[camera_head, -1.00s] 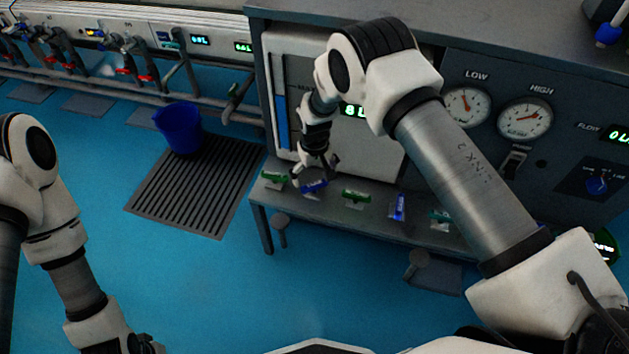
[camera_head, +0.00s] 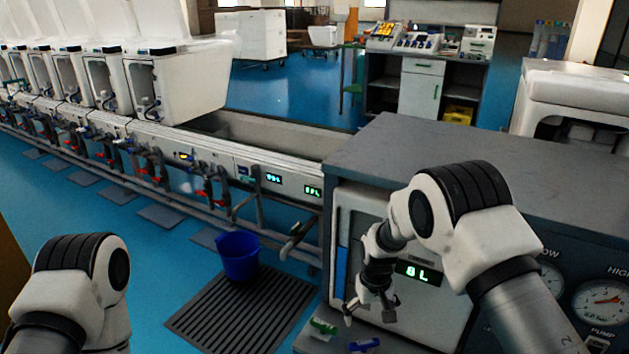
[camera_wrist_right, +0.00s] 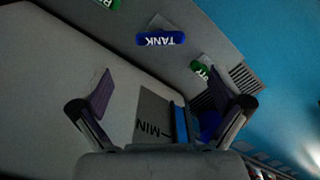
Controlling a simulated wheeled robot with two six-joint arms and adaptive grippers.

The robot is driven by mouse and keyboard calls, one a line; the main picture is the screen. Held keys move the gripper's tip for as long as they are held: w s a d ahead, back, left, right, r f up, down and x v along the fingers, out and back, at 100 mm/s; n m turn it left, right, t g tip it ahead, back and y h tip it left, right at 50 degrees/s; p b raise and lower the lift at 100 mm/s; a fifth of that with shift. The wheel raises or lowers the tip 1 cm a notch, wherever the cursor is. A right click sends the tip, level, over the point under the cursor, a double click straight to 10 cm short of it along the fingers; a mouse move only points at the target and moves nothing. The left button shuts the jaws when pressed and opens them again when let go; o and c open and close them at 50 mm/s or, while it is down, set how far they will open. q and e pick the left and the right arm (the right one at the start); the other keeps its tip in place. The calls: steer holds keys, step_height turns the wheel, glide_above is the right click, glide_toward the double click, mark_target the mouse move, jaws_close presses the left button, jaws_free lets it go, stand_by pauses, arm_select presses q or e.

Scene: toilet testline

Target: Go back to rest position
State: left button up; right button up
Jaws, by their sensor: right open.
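My right gripper (camera_head: 372,308) is open and empty in front of the grey test cabinet's white panel (camera_head: 432,303). It hangs just above a green-labelled handle (camera_head: 323,327) and a blue-labelled handle (camera_head: 364,345). In the right wrist view the two fingers of the right gripper (camera_wrist_right: 162,108) stand wide apart with nothing between them. The blue "TANK" label (camera_wrist_right: 160,39) is beyond them, apart from the fingers. My left arm's upper part shows at the lower left of the head view, and its gripper is out of the picture.
The grey cabinet top (camera_head: 440,160) is close by my right arm. A row of white toilets (camera_head: 170,80) and pipes runs along the left. A workbench (camera_head: 425,75) stands behind. Blue floor is open at left.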

steer(key=s+d+f, duration=0.1)
steer(key=s+f, duration=0.1)
steer(key=s, duration=0.1)
steer(key=s+f+g, duration=0.1)
steer(key=s+f, duration=0.1)
steer(key=s+d+f+g, duration=0.1)
steer(key=s+f, duration=0.1)
steer(key=s, duration=0.1)
steer(key=shift+s+d+f+m, duration=0.3)
steer(key=shift+f, duration=0.05)
steer(key=s+d+f+m+g, duration=0.1)
steer(key=s+d+f, duration=0.15)
steer(key=s, duration=1.15)
steer(key=s+d+f, duration=0.2)
steer(key=s+f, duration=0.2)
steer(key=s, duration=1)
step_height(320, 180, up, 22)
steer(key=w+t+p, duration=0.1)
steer(key=t+p, duration=0.2)
steer(key=p, duration=1.7)
steer(key=shift+w+r, duration=0.15)
steer(key=shift+w, duration=0.15)
